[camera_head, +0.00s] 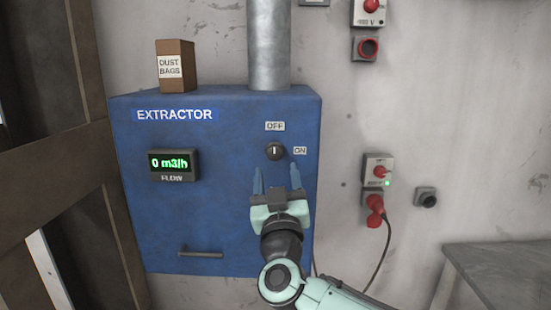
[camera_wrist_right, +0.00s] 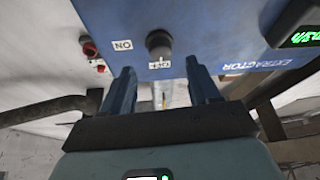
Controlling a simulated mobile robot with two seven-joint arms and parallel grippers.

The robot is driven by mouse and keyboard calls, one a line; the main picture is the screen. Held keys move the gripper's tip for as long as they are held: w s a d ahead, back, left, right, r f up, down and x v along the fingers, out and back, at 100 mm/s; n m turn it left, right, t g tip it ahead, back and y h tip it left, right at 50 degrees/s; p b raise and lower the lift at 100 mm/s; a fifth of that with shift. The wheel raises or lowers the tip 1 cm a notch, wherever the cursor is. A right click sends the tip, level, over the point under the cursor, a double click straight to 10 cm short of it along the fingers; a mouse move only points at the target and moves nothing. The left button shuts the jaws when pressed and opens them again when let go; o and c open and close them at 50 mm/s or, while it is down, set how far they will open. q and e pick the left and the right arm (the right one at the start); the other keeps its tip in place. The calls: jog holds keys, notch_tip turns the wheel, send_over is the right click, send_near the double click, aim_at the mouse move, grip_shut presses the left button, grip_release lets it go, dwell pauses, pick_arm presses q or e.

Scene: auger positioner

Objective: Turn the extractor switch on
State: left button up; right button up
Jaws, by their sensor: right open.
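The extractor switch (camera_head: 275,151) is a dark round knob on the front of the blue extractor box (camera_head: 215,215). Its light mark stands upright, in line with the OFF label (camera_head: 275,126) above it. The ON label (camera_head: 300,150) is to its right. The flow display (camera_head: 170,162) reads 0 m3/h. My right gripper (camera_head: 277,178) is open and empty just below the knob, fingers pointing at the panel. In the right wrist view the knob (camera_wrist_right: 159,42) lies between and beyond the fingertips, seemingly untouched. My left gripper is not in view.
A metal pipe (camera_head: 269,45) rises from the box top, beside a dust bags carton (camera_head: 175,66). Right of the box, a wall socket with a red plug (camera_head: 375,205) and cable hangs. A grey table (camera_head: 500,265) stands at lower right. Wooden beams (camera_head: 50,170) are at the left.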

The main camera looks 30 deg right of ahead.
aim_at(275, 156)
jog(key=x, duration=0.5)
jog(key=shift+p, duration=0.4)
jog(key=c, duration=1)
